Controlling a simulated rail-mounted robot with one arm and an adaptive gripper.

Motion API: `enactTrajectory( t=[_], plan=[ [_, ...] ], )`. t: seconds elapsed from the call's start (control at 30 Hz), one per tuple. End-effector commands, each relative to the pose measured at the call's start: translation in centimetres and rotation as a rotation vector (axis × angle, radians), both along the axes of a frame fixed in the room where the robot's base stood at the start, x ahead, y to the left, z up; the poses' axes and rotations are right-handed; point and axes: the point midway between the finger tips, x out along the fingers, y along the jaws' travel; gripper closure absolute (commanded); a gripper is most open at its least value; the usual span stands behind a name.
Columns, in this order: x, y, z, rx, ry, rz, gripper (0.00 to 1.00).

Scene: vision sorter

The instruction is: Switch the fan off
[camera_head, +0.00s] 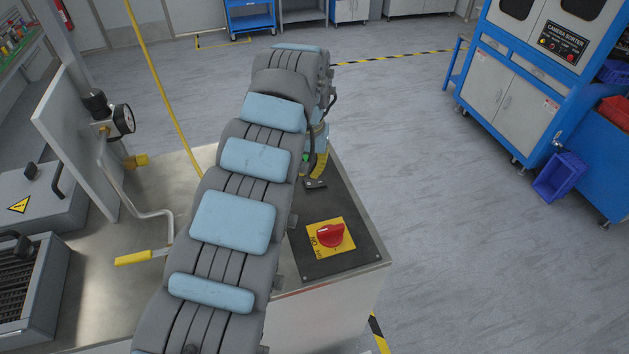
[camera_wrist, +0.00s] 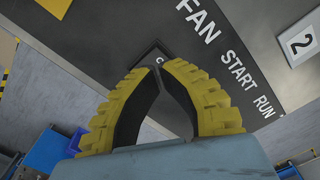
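The fan control is on a dark panel (camera_head: 345,225) on a metal cabinet. In the wrist view, white lettering "FAN START RUN" (camera_wrist: 238,72) runs across this dark surface. A small dark square plate (camera_wrist: 150,52) lies just beyond my fingertips, with its marking partly covered. My gripper (camera_wrist: 161,68) has yellow ribbed fingers with black inner pads. The fingertips come together, with nothing visible held between them. In the head view, my gripper (camera_head: 317,165) is low over the far part of the panel, partly hidden by my arm. Contact with the panel cannot be told.
A red rotary knob (camera_head: 330,235) on a yellow plate (camera_head: 317,243) sits near the panel's front. A pressure gauge (camera_head: 123,119), bent pipe and yellow-handled lever (camera_head: 134,258) stand left of my arm. The blue camera sorter (camera_head: 560,45) is at right; floor between is clear.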

Motion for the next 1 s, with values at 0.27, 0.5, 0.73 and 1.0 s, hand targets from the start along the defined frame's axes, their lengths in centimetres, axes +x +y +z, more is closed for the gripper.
enactTrajectory(
  t=[0.27, 0.5, 0.73, 1.0],
  plan=[
    [0.0, -0.01, -0.01, 0.0, 0.0, 0.0, 1.0],
    [-0.01, 0.0, -0.2, 0.0, 0.0, 0.0, 1.0],
    [0.0, 0.01, -0.48, 0.0, 0.0, 0.0, 1.0],
    [0.0, 0.0, -0.81, 0.0, 0.0, 0.0, 1.0]
  ],
)
